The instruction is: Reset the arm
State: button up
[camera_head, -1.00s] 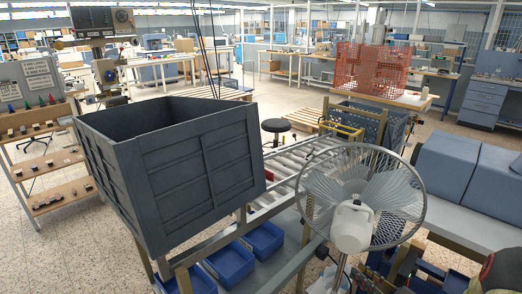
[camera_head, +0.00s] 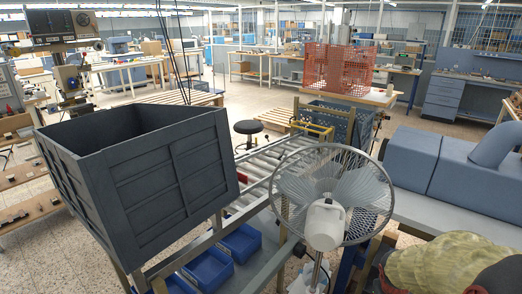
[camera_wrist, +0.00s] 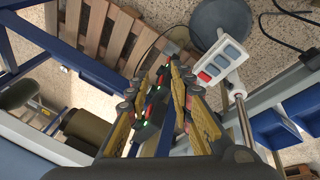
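My gripper (camera_wrist: 158,82) shows in the wrist view, with yellow and black fingers reaching away from the camera. The fingers stand apart, with a gap between them. Dark parts with small green and red lights show in and around the gap; I cannot tell whether they belong to my gripper. No held object can be made out. My gripper cannot be made out in the head view. A lumpy yellow-green shape (camera_head: 436,266) and dark parts fill the lower right corner there; I cannot tell what they are.
A standing fan (camera_head: 326,222) is close in front, right of a large dark grey crate (camera_head: 160,185). Blue bins (camera_head: 208,270) sit below the crate. A roller conveyor (camera_head: 262,165) runs behind. A blue machine (camera_head: 455,175) stands right. The wrist view shows a wooden pallet (camera_wrist: 110,35).

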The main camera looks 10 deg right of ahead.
jog(key=s+a+r+n+t+y+p, duration=0.1)
jog(key=s+a+r+t, duration=0.1)
jog(key=a+r, duration=0.9)
jog(key=s+a+r+n+t+y+p, duration=0.1)
jog(key=s+a+r+n+t+y, duration=0.1)
jog(key=a+r, duration=0.9)
jog(key=s+a, duration=0.1)
jog(key=a, duration=0.5)
jog(key=shift+a+r+n, duration=0.2)
jog(key=shift+a+n, duration=0.05)
jog(key=shift+n, duration=0.05)
jog(key=shift+w+d, duration=0.1)
jog(key=shift+d, duration=0.05)
